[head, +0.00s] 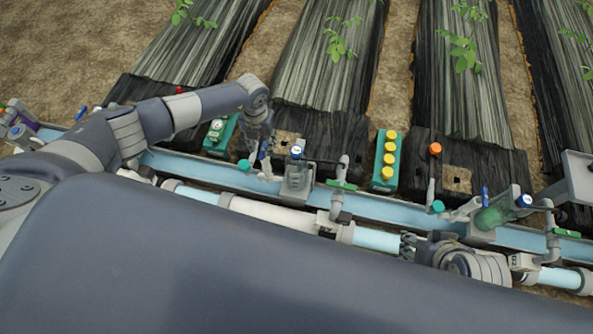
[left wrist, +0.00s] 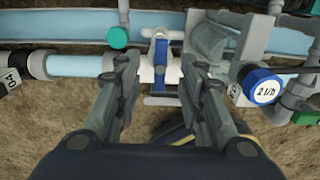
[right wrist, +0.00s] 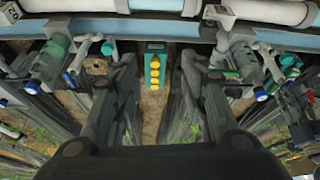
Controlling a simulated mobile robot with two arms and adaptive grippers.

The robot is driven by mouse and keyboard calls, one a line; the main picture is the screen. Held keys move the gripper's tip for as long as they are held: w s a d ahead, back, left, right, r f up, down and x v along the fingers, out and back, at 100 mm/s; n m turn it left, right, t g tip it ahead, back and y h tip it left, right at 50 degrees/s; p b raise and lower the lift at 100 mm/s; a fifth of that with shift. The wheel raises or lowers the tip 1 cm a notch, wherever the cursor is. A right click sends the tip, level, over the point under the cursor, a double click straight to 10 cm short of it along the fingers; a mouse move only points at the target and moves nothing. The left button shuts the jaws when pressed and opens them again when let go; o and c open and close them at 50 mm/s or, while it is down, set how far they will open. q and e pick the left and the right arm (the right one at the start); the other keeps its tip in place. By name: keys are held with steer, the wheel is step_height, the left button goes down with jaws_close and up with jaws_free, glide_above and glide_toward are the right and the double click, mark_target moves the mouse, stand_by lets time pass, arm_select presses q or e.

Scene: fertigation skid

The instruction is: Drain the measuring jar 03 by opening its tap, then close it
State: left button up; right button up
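The measuring jar 03 (head: 297,178) stands on the blue channel in the head view, with a blue cap (head: 297,151) on it. In the left wrist view, the jar (left wrist: 210,40) is right of the fingers, its cap (left wrist: 262,85) reading 2 l/h. Its tap has a blue handle (left wrist: 160,58), which also shows in the head view (head: 263,150). My left gripper (left wrist: 160,70) is open, its fingers on either side of the handle with gaps. In the head view it (head: 262,150) points down. My right gripper (head: 406,245) is open and empty; it also shows in the right wrist view (right wrist: 165,75).
A second jar with greenish contents (head: 490,215) stands at the right. A green box with yellow buttons (head: 386,158) and a green gauge box (head: 219,133) stand behind the channel (head: 380,207). White and blue pipes (head: 270,212) run in front. Covered plant beds lie behind.

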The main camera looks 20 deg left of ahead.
arm_select(q)
steer(key=shift+r+p, duration=0.5)
steer(key=shift+r, duration=0.2)
steer(key=shift+r+p, duration=0.85)
steer(key=shift+p, duration=0.05)
step_height(320, 180, up, 2)
steer(key=shift+r+p, duration=0.2)
steer(key=shift+p, duration=0.85)
arm_select(e)
step_height(320, 180, down, 9)
steer(key=g, duration=0.1)
steer(key=shift+s+f+g, duration=0.2)
steer(key=shift+s+g, duration=0.1)
steer(key=shift+s, duration=0.1)
steer(key=shift+d, duration=0.1)
